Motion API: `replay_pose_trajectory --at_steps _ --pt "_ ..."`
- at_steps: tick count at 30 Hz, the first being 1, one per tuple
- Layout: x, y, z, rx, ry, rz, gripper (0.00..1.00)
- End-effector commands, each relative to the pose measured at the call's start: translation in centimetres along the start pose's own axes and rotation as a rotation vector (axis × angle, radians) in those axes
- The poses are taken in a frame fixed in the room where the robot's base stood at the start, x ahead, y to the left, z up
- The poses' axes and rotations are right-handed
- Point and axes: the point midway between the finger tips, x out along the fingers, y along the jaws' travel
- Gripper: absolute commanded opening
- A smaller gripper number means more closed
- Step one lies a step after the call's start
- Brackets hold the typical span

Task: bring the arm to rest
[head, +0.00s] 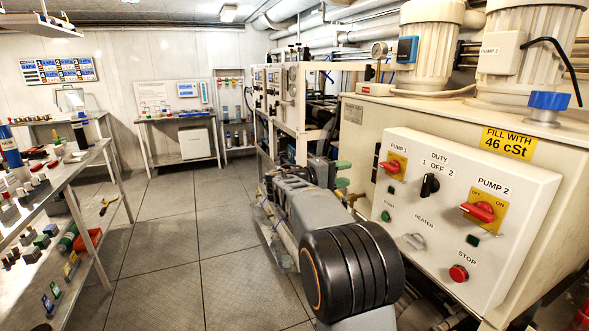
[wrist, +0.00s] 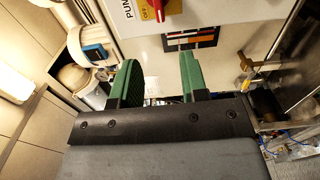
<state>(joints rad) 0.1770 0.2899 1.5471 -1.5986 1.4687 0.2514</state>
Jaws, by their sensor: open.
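My arm reaches forward in the head view, beside the cream cabinet (head: 450,120) with the pump panel. My gripper (head: 342,174) is at the far end of the arm, its green fingers pointing right toward the cabinet side. In the wrist view my gripper (wrist: 158,80) shows two green fingers standing apart with nothing between them. It is open and empty. The wrist view looks past the fingers at a pale panel with a red switch (wrist: 157,5). I cannot tell the exact gap between fingertips and cabinet.
The control panel (head: 455,215) has red switches, knobs and a red stop button (head: 459,273). A steel shelf (head: 85,170) with many small parts stands on the left. A bench (head: 180,118) stands at the back. The tiled floor (head: 165,240) between is clear.

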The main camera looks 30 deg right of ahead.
Motion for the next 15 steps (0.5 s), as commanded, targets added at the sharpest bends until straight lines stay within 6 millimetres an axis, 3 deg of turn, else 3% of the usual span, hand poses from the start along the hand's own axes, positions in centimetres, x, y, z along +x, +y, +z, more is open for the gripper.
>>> replay_pose_trajectory --at_steps 7,11,12,15 --pt "0.0 -0.9 -0.4 -0.026 0.025 -0.043 0.40" --pt "-0.6 -6.3 -0.2 -0.104 0.057 -0.231 0.40" --pt "-1.1 -8.4 0.5 -0.127 0.069 -0.325 0.40" --pt "-4.2 -12.3 3.5 -0.149 0.109 -0.595 0.40"
